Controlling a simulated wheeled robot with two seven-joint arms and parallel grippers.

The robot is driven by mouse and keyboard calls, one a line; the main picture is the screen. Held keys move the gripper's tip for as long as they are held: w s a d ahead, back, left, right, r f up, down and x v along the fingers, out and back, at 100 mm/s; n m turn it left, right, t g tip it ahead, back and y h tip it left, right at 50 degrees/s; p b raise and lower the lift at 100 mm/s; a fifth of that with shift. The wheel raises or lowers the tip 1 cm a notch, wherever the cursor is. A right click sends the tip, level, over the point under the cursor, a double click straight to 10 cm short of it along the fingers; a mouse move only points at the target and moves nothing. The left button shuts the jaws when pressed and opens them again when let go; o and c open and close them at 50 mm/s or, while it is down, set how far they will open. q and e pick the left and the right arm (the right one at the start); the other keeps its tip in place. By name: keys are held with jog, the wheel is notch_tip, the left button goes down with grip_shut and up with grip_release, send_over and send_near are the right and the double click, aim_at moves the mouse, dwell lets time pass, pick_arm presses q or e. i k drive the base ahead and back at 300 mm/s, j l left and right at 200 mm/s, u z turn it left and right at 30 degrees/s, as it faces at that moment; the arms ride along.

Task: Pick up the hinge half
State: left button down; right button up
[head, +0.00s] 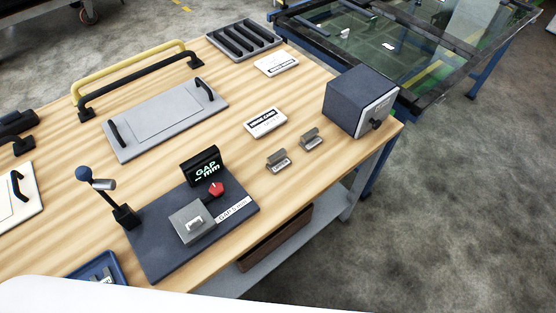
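Another small metal part (195,222) sits on the grey block of a dark fixture. I cannot tell whether it is also a hinge half. Neither of my grippers is in view.
A dark box (357,103) stands at the bench's right corner. A blue tray (87,272) is at the near edge. A grey panel (185,103) with black handles lies behind.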

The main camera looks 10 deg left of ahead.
aim_at(278, 161)
jog(key=u, duration=0.55)
jog(key=i+l+u, duration=0.1)
jog(key=l+u, duration=0.35)
jog(key=i+l+u, duration=0.1)
jog(key=l+u, duration=0.65)
jog(key=u, duration=0.15)
